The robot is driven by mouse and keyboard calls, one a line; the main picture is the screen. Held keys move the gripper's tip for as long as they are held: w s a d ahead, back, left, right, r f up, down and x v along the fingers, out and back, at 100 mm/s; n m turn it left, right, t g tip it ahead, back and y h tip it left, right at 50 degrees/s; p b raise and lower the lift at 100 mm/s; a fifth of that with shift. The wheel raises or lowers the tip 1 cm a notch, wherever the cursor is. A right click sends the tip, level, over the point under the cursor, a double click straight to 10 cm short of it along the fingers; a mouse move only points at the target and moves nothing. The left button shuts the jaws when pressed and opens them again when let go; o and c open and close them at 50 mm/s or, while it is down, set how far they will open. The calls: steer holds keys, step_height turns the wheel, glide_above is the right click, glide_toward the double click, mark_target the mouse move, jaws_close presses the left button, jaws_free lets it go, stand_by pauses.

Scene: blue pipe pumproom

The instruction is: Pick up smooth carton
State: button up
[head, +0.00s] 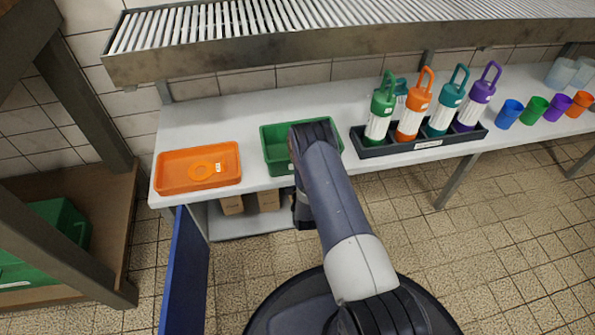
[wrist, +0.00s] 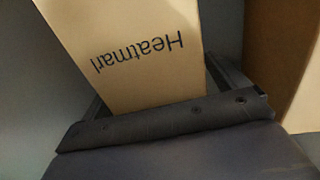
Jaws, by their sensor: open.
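A tan carton (wrist: 135,45) with dark printed lettering, upside down in the wrist view, fills the space ahead of my gripper (wrist: 162,92). The gripper is open, with one dark finger on each side of the carton's near end; I cannot tell whether they touch it. A second, browner carton (wrist: 285,60) stands to the right in the wrist view. In the head view two cartons show on the low shelf under the counter, a left one (head: 232,205) and a right one (head: 268,199). My arm hides most of the gripper there. I cannot tell which carton is the smooth one.
The white counter (head: 205,118) above the shelf (head: 240,226) holds an orange tray (head: 172,187), a green bin (head: 272,140), a rack of bottles (head: 375,150) and several cups. A blue open door panel (head: 185,275) stands left of the shelf. The tiled floor at right is clear.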

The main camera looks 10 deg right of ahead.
steer(key=shift+c, duration=0.4)
steer(key=c, duration=1.4)
steer(key=shift+r, duration=0.1)
